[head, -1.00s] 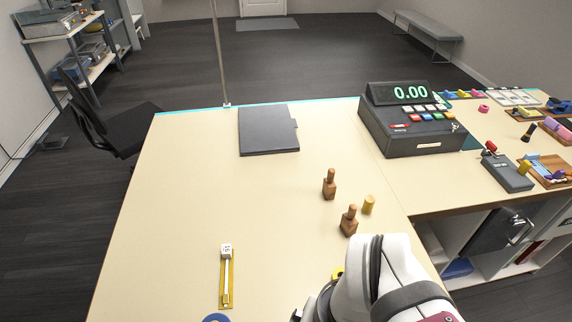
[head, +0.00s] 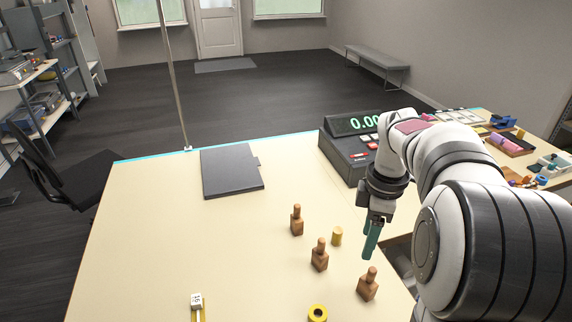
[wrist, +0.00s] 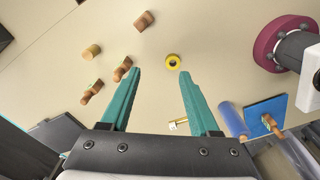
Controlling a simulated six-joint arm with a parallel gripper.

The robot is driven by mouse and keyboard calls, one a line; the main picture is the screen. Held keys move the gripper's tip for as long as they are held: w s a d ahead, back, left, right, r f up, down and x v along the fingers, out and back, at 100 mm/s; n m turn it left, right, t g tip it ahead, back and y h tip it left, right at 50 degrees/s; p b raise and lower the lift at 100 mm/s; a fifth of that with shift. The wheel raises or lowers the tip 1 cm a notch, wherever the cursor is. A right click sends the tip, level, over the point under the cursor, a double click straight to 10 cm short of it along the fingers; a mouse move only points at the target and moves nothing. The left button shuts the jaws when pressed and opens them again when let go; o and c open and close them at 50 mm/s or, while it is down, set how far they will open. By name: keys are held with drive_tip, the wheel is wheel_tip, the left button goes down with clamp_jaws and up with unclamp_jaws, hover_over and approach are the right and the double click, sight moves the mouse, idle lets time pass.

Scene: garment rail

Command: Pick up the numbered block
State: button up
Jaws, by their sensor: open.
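The numbered block (head: 196,300) is a small white block with dark digits on top. It stands at the lower edge of the head view, at the far end of a narrow yellow strip (head: 204,316), mostly cut off. In the wrist view a small white and yellow thing (wrist: 179,124) that seems to be the block with its strip shows between the fingers, lower middle. My gripper (head: 371,240) has green fingers, which point down over the table's right part, well right of the block. In the wrist view the fingers (wrist: 160,73) are apart with nothing held between them.
A dark folder (head: 231,171) lies further back. A cash register (head: 345,150) stands behind my arm. The table's left part is clear.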

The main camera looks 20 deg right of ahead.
sight(373, 269)
drive_tip(key=w+d+f+n, duration=0.2)
drive_tip(key=d+f+n, duration=0.15)
drive_tip(key=d, duration=0.25)
drive_tip(key=f, duration=1.4)
drive_tip(key=shift+s+a, duration=0.1)
drive_tip(key=shift+a, duration=0.2)
clamp_jaws()
